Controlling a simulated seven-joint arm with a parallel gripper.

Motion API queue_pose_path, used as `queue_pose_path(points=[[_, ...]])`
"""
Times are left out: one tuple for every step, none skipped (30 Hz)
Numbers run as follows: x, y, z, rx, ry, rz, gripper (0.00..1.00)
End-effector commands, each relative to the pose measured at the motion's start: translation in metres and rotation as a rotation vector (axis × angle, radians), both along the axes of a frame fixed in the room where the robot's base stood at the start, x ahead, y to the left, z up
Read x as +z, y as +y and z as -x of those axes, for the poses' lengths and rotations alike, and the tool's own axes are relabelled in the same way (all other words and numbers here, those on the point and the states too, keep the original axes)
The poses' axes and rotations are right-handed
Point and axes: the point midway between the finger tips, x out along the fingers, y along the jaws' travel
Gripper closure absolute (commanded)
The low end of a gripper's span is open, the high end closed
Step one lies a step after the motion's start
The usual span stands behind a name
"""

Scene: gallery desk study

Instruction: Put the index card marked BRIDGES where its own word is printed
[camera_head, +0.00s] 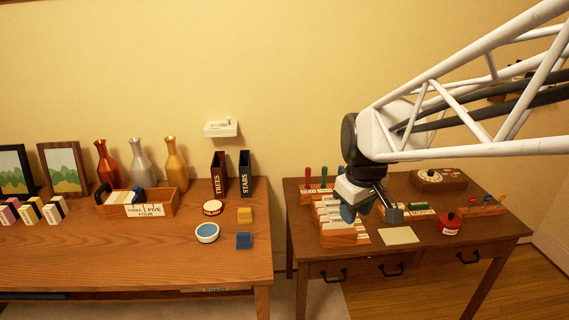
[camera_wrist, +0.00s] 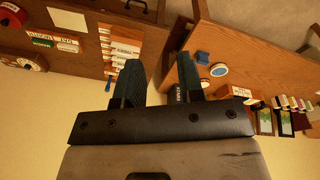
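My gripper (camera_head: 370,212) hangs above the right desk, in front of the card holder. In the wrist view its two fingers (camera_wrist: 163,82) stand apart with nothing between them. The stepped wooden card holder (camera_head: 346,238) has several white labelled strips or cards in rows; my gripper covers part of it. It also shows in the wrist view (camera_wrist: 110,70), upper left of the fingers. A blank-looking cream card or pad (camera_head: 399,235) lies flat on the desk to its right. No lettering reading BRIDGES can be made out, so I cannot tell which card carries that word.
The right desk (camera_head: 490,238) also holds a red round pot (camera_head: 449,225), a peg stand (camera_head: 482,209) and a dial box (camera_head: 440,180). The left desk (camera_head: 130,255) carries vases, a card box (camera_head: 150,207) and TREES (camera_head: 218,175) and STARS (camera_head: 245,175) files. A gap separates the desks.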

Motion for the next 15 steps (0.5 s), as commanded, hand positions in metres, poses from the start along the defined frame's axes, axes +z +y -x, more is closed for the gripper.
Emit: queue_pose_path(points=[[-0.003,-0.002,-0.014,0.031,0.008,0.005,0.65],[-0.004,-0.003,-0.021,0.050,0.011,0.008,0.65],[-0.006,-0.004,-0.032,0.077,0.016,0.012,0.65],[-0.008,-0.005,-0.039,0.097,0.020,0.015,0.65],[-0.010,-0.006,-0.046,0.118,0.023,0.018,0.65],[-0.013,-0.008,-0.056,0.145,0.027,0.022,0.65],[-0.015,-0.009,-0.064,0.165,0.030,0.024,0.65],[-0.017,-0.010,-0.071,0.185,0.033,0.026,0.65],[-0.020,-0.012,-0.081,0.211,0.037,0.030,0.65],[-0.022,-0.013,-0.089,0.232,0.040,0.033,0.65],[-0.025,-0.014,-0.096,0.252,0.043,0.035,0.65],[-0.029,-0.016,-0.106,0.279,0.048,0.039,0.65],[-0.032,-0.017,-0.113,0.299,0.050,0.040,0.65],[-0.035,-0.019,-0.120,0.320,0.053,0.043,0.65],[-0.039,-0.020,-0.130,0.347,0.058,0.046,0.65]])
